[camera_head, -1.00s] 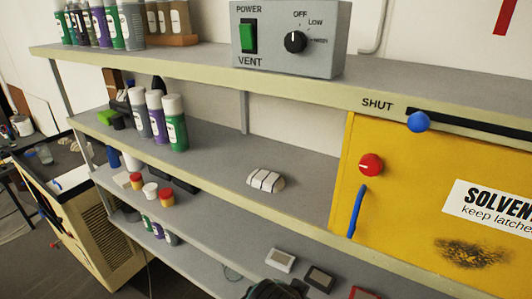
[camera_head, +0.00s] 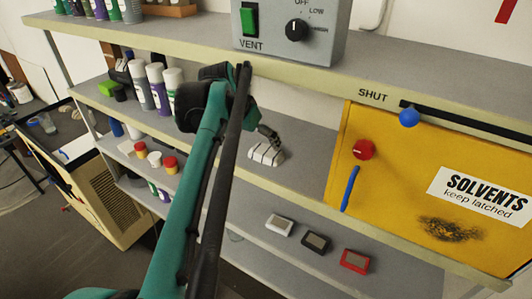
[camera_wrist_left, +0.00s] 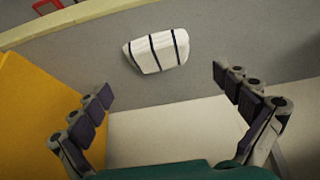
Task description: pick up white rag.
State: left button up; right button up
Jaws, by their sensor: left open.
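The white rag (camera_head: 266,155) is a small folded bundle with dark stripes, lying on the middle grey shelf left of the yellow cabinet. In the left wrist view the white rag (camera_wrist_left: 158,51) lies beyond the fingertips, between their two lines of reach. My left gripper (camera_head: 268,135) is just above and behind the rag in the head view, mostly hidden by my own arm. In the left wrist view my left gripper (camera_wrist_left: 163,84) is open and empty, its fingers spread wide and apart from the rag. My right gripper is not in view.
The yellow solvents cabinet (camera_head: 400,190) stands right of the rag. The grey vent box (camera_head: 290,28) sits on the upper shelf (camera_head: 400,85). Spray cans (camera_head: 157,88) stand left on the middle shelf. Several small boxes (camera_head: 316,242) lie on the shelf below.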

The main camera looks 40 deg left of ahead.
aim_at(266, 151)
pick_arm(q)
jog(key=p+x, duration=0.1)
jog(key=x, duration=0.6)
jog(key=shift+w+f, duration=0.1)
jog(key=shift+w, duration=0.2)
jog(key=shift+d, duration=0.15)
jog(key=shift+s, duration=0.1)
jog(key=c, duration=0.9)
